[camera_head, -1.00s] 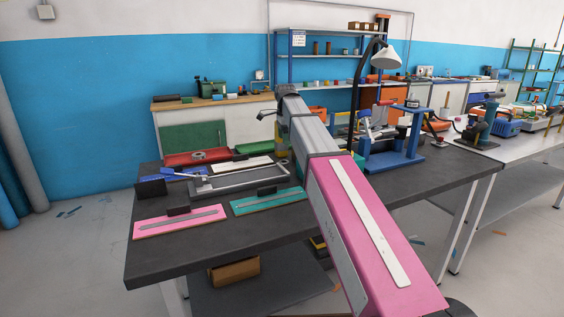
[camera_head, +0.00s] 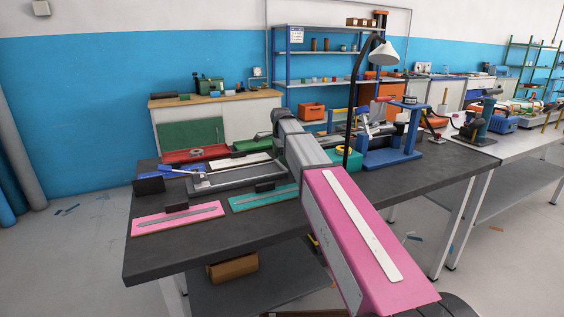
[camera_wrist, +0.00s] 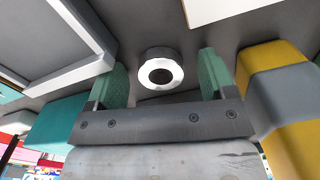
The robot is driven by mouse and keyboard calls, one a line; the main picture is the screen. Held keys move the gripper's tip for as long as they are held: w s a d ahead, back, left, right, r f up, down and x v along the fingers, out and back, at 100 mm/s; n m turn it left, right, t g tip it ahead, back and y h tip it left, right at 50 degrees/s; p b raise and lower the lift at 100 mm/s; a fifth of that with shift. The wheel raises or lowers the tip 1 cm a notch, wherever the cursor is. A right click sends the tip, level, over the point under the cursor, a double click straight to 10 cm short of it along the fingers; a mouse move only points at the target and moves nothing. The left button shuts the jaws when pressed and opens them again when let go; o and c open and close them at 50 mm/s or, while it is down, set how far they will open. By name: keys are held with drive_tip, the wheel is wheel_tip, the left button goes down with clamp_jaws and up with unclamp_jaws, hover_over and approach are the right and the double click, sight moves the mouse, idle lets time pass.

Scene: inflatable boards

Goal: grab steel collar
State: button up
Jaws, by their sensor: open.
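A steel collar (camera_wrist: 176,77), a short pale metal ring with a dark round hole, sits on the dark grey surface in the wrist view. My gripper (camera_wrist: 162,66) is open, with one green finger left of the collar and the other right of it. There is a gap on both sides, and the collar appears just beyond or between the fingertips; I cannot tell the exact depth. In the head view my own arm hides the gripper and this collar.
A yellow and grey block (camera_wrist: 270,85) stands close to the right finger. A grey frame (camera_wrist: 62,75) and a teal block (camera_wrist: 58,128) lie to the left. On the bench, a red tray (camera_head: 178,158) and a blue press (camera_head: 395,155) flank my arm.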

drive_tip(key=c, duration=1)
drive_tip(key=shift+c, duration=0.2)
drive_tip(key=shift+r, duration=0.15)
